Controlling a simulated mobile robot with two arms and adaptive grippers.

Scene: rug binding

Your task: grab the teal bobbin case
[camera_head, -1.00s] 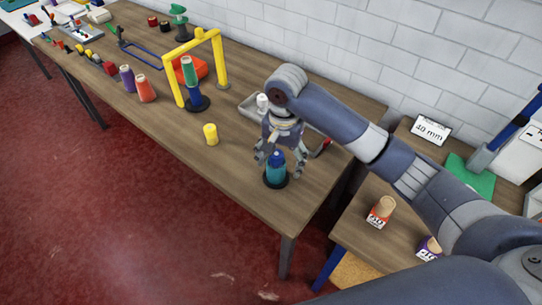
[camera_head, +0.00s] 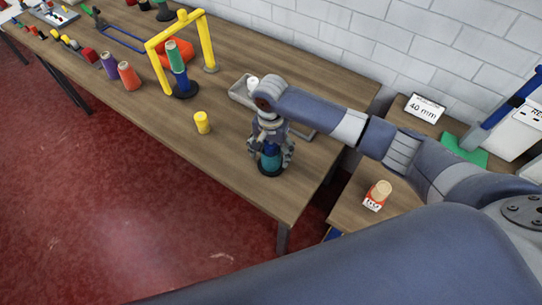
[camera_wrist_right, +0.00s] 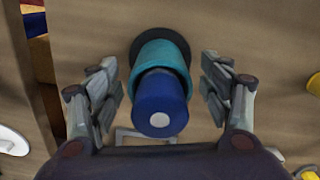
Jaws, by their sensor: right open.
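The teal bobbin case (camera_head: 271,164) stands upright on a dark round base near the right end of the long wooden table. In the right wrist view it is a teal cylinder (camera_wrist_right: 158,54) with a blue, narrower part and a pale round spot towards the camera. My right gripper (camera_head: 271,156) is above and around it, pointing down. In the right wrist view its open fingers (camera_wrist_right: 162,88) stand on either side of the case, with a gap on both sides. My left gripper is not in view.
A yellow cylinder (camera_head: 202,122) stands left of the gripper. A grey tray (camera_head: 238,92) lies behind it. A yellow frame (camera_head: 207,42) stands over a green-topped spool (camera_head: 176,58) farther left. Orange (camera_head: 128,76) and purple (camera_head: 108,65) spools stand near the table's front edge.

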